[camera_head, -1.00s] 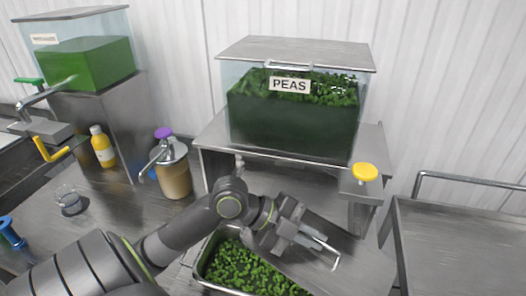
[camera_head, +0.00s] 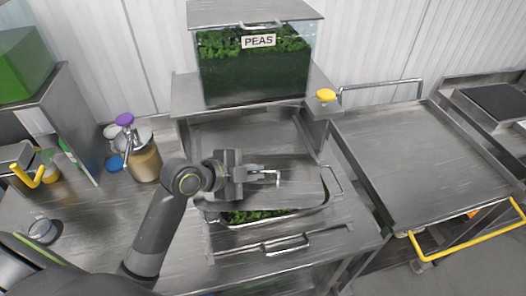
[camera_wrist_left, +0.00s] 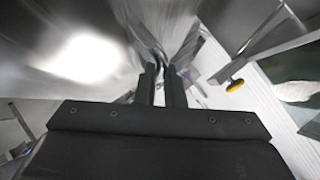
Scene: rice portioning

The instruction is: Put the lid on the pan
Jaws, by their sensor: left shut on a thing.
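The pan (camera_head: 322,207) of green peas (camera_head: 240,216) sits on the steel counter below the pea dispenser. The lid (camera_head: 298,184), a flat grey steel sheet, is over the pan and hides most of the peas. A strip of peas still shows along the front left edge. My left gripper (camera_head: 260,176) is shut on the lid's handle (camera_head: 276,178) above the pan. Whether the lid touches the rim cannot be told. In the left wrist view the closed fingers (camera_wrist_left: 165,84) point at shiny steel; the handle between them is hard to make out. My right gripper is not in view.
The PEAS dispenser (camera_head: 255,78) stands behind the pan, with a yellow knob (camera_head: 326,95) at its right. A sauce pump jar (camera_head: 144,162) and a small glass (camera_head: 41,229) stand at left. A bare steel cart (camera_head: 425,150) with a yellow handle is at right.

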